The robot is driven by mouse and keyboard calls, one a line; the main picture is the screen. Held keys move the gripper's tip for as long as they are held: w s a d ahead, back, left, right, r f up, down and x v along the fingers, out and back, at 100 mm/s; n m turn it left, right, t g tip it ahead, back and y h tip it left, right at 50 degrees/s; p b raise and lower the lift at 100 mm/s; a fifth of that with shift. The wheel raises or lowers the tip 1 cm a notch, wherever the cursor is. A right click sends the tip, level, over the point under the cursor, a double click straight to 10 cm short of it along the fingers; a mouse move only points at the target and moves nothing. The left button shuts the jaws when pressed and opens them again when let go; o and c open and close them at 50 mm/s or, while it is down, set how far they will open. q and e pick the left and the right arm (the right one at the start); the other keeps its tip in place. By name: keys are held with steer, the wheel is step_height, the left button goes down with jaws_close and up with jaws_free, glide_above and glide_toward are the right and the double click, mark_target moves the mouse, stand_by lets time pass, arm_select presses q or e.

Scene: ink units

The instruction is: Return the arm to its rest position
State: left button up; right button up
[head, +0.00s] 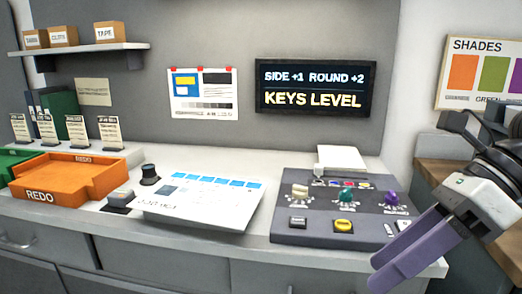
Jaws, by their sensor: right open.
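My right gripper (432,246) is at the lower right, with its arm coming in from the right edge. It has a white and grey body and purple fingers. It is open, and nothing shows between its fingers. It hangs in front of the right end of the counter, close to the grey control panel (283,233) in the picture. The right edge of the frame cuts off part of the gripper and arm. My left gripper is not in view.
The panel has coloured knobs and buttons. A white sloped board (205,205) and an orange REDO tray (62,183) stand on the counter to the left. A dark wall sign (315,88) reads KEYS LEVEL. A wooden unit (440,172) stands behind my right arm.

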steer(key=a+r+m+g+y, duration=0.1)
steer(key=a+m+y, duration=0.2)
steer(key=a+y, duration=0.35)
steer(key=a+r+m+y, duration=0.2)
steer(key=a+m+y, duration=0.1)
steer(key=a+y, duration=0.35)
steer(key=w+d+f+m+t+h+p, duration=0.15)
steer(key=w+f+m+t, duration=0.25)
steer(key=m+t, duration=0.5)
steer(key=w+d+f+m+t+h, duration=0.3)
steer(key=w+f+m+t, duration=0.15)
steer(key=m+t, duration=0.5)
steer(key=d+f+m+g+h, duration=0.1)
steer(key=d+f+m+h, duration=0.1)
steer(key=f+m+h, duration=0.45)
steer(key=d+f+m+g+h, duration=0.1)
steer(key=d+f+m+h, duration=0.25)
steer(key=f+m, duration=0.55)
steer(key=s+f+m+g+h, duration=0.2)
steer(key=s+f+g, duration=0.2)
steer(key=s+f, duration=0.5)
steer(key=s+f+m+g+h, duration=0.2)
steer(key=s+f+g, duration=0.1)
steer(key=s+f, duration=0.6)
step_height(320, 180, down, 5)
steer(key=shift+s+a+r+g+p, duration=0.2)
steer(key=shift+a+g+p, duration=0.1)
steer(key=shift+g+p, duration=0.1)
